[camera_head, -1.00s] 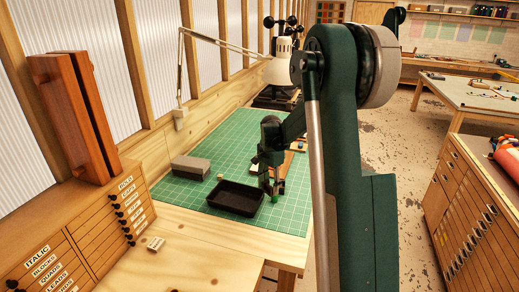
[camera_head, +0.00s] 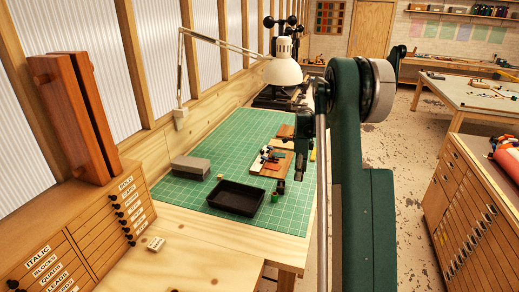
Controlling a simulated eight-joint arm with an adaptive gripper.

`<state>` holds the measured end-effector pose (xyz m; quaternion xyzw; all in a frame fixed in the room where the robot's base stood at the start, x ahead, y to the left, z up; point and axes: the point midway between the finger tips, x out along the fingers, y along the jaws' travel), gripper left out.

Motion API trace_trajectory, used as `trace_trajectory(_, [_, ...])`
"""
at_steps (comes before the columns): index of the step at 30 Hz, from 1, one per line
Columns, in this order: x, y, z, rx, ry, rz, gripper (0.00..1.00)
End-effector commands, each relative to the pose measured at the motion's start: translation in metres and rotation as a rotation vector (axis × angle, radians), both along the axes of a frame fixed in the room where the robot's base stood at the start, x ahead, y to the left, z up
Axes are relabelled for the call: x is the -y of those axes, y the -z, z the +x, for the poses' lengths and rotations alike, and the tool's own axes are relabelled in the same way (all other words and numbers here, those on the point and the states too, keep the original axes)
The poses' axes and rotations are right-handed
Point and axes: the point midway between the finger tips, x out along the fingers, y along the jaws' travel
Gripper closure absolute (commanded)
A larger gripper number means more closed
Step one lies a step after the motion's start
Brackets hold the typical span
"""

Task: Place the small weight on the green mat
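The green mat (camera_head: 190,190) is a gridded cutting mat on the wooden bench. A small dark upright piece (camera_head: 281,187) stands on it, right of the black tray; I cannot tell whether this is the small weight. A small green piece (camera_head: 275,198) stands just in front of it. A small pale block (camera_head: 220,177) lies on the mat behind the tray. My gripper (camera_head: 300,176) hangs at the mat's right side, right of and behind the dark piece. It is small and dark in this view; its fingers and anything between them cannot be made out.
The empty-looking black tray (camera_head: 236,198) and a grey block (camera_head: 190,167) sit on the mat. Wooden boards with small dark tools (camera_head: 270,156) lie farther back. A white lamp (camera_head: 283,72) leans over the bench. The mat's front left is clear.

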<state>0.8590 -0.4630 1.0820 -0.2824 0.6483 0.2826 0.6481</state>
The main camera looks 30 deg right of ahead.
Motion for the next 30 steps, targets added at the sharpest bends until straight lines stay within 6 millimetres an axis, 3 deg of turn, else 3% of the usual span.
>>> trace_trajectory(14, [0.0,0.005,0.001,0.0,0.002,0.0,0.79])
trace_trajectory(30, [0.0,0.061,0.0,0.0,0.002,0.0,0.79])
